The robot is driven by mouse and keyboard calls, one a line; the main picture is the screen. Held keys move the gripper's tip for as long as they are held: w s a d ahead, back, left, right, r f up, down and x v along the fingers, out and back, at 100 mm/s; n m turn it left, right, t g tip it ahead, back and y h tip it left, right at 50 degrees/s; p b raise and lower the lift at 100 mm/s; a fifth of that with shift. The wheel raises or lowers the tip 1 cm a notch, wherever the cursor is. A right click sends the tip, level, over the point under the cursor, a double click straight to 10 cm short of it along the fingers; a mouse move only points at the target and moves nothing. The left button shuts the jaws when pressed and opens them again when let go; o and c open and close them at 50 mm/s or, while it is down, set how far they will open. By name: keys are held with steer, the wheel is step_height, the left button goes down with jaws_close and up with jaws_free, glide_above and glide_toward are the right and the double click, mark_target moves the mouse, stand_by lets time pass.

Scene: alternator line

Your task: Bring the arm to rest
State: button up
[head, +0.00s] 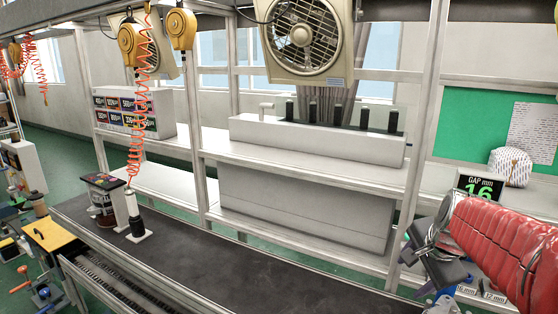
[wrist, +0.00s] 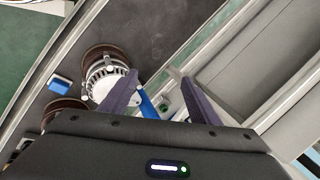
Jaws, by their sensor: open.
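My arm in its red ribbed sleeve reaches in from the right edge of the head view. My gripper (head: 437,272) is at its end, low at the right of the head view, over the right end of the dark bench. In the wrist view my gripper (wrist: 158,82) has its two dark fingers apart with nothing held between them. A round metal alternator (wrist: 106,76) lies beyond the left finger on the dark bench. A blue part (wrist: 147,104) shows below the gap between the fingers; I cannot tell whether anything touches it.
A second round part (wrist: 64,112) and a small blue block (wrist: 60,84) lie at the left in the wrist view. In the head view a gap display (head: 480,187) and a white upright (head: 421,140) stand near my arm. The middle of the dark bench (head: 270,265) is clear.

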steer(key=s+a+r+n+y, duration=0.1)
steer(key=s+a+n, duration=0.5)
steer(key=a+n, duration=0.15)
steer(key=s+a+r+n, duration=0.1)
steer(key=s+a+n, duration=0.45)
steer(key=a, duration=0.35)
steer(key=s+f+n, duration=0.3)
steer(key=s, duration=0.4)
steer(key=shift+d+f, duration=0.25)
steer(key=shift+d, duration=0.2)
steer(key=shift+s, duration=0.1)
